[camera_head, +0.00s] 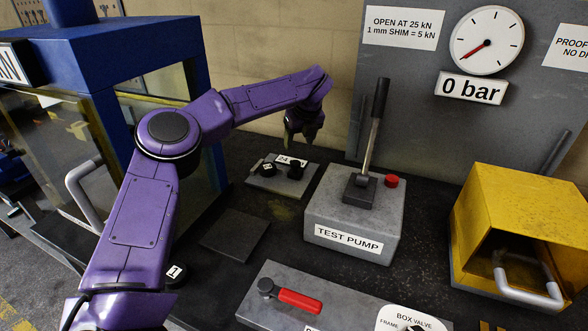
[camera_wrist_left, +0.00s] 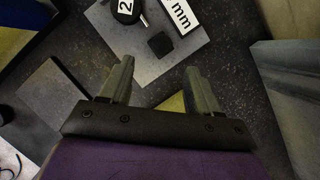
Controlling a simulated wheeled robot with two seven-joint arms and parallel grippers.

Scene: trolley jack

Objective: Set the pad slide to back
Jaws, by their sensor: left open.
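No part in view is clearly labelled as the pad slide. A red-handled lever (camera_head: 292,299) sits on a grey panel (camera_head: 350,318) at the bottom of the head view, and the panel's lower label is cut off. My left gripper (camera_head: 302,136) points down above and behind a small grey plate (camera_head: 262,184) with a mm label and black round pieces. In the left wrist view my left gripper (camera_wrist_left: 158,76) is open and empty, with the plate (camera_wrist_left: 150,60) beyond its fingertips. The right gripper is out of view.
The grey test pump (camera_head: 355,215) with its upright lever (camera_head: 375,125) stands right of my left gripper. A yellow box (camera_head: 515,205) with a handle stands at the right. A blue frame (camera_head: 120,60) stands at the left. A dark square plate (camera_head: 235,235) lies on the bench.

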